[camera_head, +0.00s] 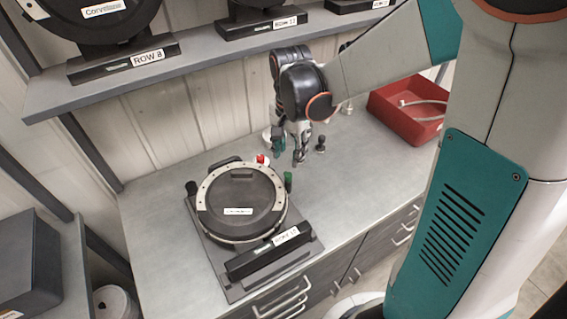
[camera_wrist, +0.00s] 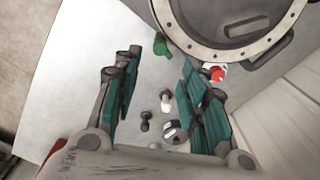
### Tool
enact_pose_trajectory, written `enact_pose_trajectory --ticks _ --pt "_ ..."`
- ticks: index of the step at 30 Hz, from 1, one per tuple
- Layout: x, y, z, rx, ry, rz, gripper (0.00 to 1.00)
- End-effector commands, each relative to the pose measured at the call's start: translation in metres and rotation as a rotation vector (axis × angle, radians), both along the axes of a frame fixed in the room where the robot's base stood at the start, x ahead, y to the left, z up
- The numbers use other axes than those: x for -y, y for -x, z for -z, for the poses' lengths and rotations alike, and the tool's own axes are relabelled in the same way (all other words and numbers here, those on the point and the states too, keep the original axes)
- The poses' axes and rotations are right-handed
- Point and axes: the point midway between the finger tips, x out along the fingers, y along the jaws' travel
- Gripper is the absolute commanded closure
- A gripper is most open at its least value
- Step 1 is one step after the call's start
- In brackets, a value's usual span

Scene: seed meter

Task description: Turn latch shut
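The seed meter (camera_head: 238,202) lies on the counter, a round black lid inside a pale dotted ring; part of it shows at the top right of the wrist view (camera_wrist: 228,50). A green handle (camera_head: 288,181) stands at its right edge and also shows in the wrist view (camera_wrist: 161,46). A red and white knob (camera_head: 261,159) is at its back edge, partly behind a finger in the wrist view (camera_wrist: 217,74). I cannot tell which part is the latch. My gripper (camera_head: 289,150) is open and empty behind and right of the meter, apart from the green handle.
Several small black and white parts (camera_wrist: 145,119) lie on the counter below my gripper. A red bin (camera_head: 408,108) stands at the back right. A shelf (camera_head: 190,65) with more meters runs above. The counter's front right is clear.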

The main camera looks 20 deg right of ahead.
Motion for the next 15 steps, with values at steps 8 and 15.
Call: enact_pose_trajectory --ticks 8,15 --pt "0.0 0.0 0.056 0.0 0.0 -0.001 0.61" --pt "0.0 0.0 0.083 0.0 0.0 -0.001 0.61"
